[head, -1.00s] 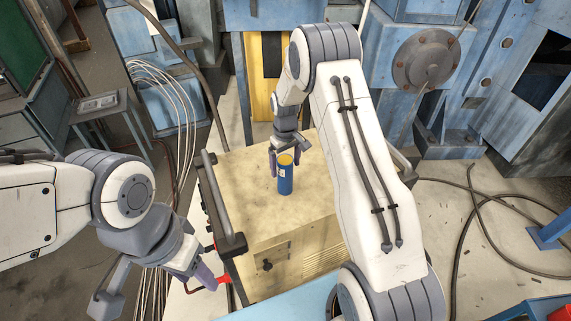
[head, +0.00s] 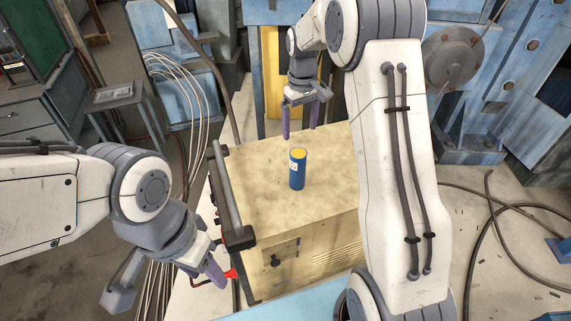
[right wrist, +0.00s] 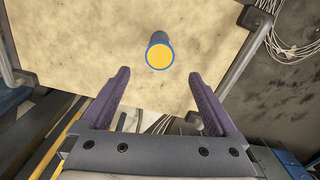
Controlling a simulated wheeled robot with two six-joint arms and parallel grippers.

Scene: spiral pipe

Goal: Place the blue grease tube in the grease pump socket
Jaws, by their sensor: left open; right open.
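The blue grease tube (head: 297,172) with a yellow top stands upright on top of a beige cabinet (head: 250,190) in the head view. My right gripper (head: 300,132) is open and empty above and behind the tube, apart from it. In the right wrist view the tube (right wrist: 160,54) stands beyond the spread purple fingers of the right gripper (right wrist: 165,92). My left gripper (head: 222,265) is at the cabinet's left front side, beside a small red part (head: 231,273); its fingers partly hide each other. I cannot make out the grease pump socket for certain.
A dark handle rail (head: 222,195) runs along the cabinet's left edge. White cables (head: 200,120) hang behind at left. Blue machinery (head: 480,100) stands at the back, and dark hoses (head: 490,230) lie on the floor at right. The cabinet top around the tube is clear.

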